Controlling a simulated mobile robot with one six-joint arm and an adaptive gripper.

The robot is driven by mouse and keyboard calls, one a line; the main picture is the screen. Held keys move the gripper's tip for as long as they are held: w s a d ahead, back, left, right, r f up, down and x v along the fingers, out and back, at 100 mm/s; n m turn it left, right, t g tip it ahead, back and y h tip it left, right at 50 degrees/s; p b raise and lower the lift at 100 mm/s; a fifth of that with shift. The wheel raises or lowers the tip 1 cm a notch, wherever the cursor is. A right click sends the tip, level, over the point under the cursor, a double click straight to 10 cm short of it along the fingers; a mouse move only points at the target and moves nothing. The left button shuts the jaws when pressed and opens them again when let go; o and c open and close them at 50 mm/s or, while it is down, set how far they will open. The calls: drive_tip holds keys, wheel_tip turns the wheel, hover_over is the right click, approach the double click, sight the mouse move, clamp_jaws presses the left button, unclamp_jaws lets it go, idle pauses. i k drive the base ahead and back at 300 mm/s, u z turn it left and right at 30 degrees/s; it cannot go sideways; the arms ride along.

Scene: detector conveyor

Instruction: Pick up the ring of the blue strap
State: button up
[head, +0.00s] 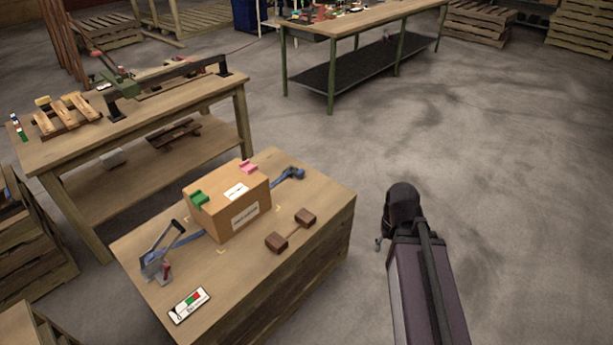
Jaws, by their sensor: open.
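A blue strap (190,239) lies on the near wooden bench. One length shows left of a cardboard box (228,212), by a grey metal lever device (157,254). Another blue piece (290,173) shows behind the box's right end. The box hides whatever lies between them. The ring is too small to make out for certain; it may be at that right-hand piece. My gripper (379,244) is mostly hidden by my dark arm end, over the floor right of the bench. Only a small grey part shows, apart from the strap; it is open.
A green block (198,199) and a pink block (248,168) sit on the box. A second bench (64,152) stands behind left. Floor to the right is clear.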

sight(298, 174)
drive_tip(key=u, duration=0.1)
drive_tip(key=i, duration=0.95)
